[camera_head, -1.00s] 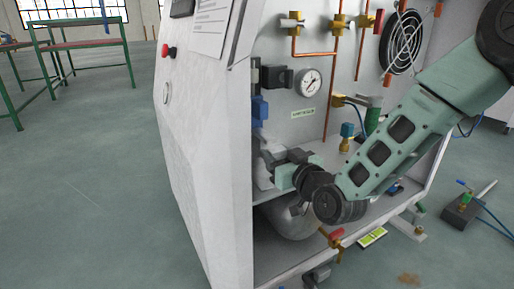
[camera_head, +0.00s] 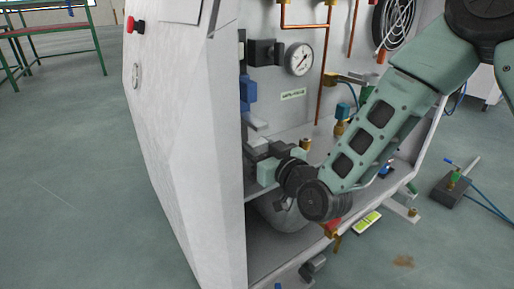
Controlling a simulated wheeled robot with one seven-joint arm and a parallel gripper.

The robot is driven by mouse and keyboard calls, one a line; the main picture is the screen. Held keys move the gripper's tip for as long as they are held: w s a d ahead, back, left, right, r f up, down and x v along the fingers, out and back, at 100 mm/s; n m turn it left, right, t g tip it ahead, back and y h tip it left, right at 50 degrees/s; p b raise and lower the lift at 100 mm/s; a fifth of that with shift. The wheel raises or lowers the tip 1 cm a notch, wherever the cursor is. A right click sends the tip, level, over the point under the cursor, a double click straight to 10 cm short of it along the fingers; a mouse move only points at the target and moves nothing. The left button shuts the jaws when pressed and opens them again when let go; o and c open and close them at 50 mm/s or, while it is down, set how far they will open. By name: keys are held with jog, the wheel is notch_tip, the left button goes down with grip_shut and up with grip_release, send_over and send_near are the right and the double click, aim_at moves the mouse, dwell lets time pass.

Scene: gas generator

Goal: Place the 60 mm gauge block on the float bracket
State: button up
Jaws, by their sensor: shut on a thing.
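My gripper (camera_head: 257,151) is inside the open side of the white cabinet, near its front panel edge. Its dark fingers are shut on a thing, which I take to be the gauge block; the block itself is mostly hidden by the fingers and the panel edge. A light grey bracket-like piece (camera_head: 255,123) shows just above the fingers, below a blue part (camera_head: 247,92). I cannot tell whether it is the float bracket, or whether the held thing touches it.
The white cabinet panel (camera_head: 180,150) stands close on the left of my gripper. A pressure gauge (camera_head: 299,59), a black part (camera_head: 266,52) and copper pipes (camera_head: 320,80) are above. A rounded grey vessel (camera_head: 283,215) lies below. A red-handled valve (camera_head: 331,228) sits at the lower edge.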

jog(key=shift+f, duration=0.15)
jog(key=o, duration=1.1)
jog(key=shift+r, duration=0.25)
jog(key=p+v, duration=1.1)
jog(key=v, duration=0.1)
jog(key=shift+p, duration=0.3)
jog(key=shift+f, duration=0.1)
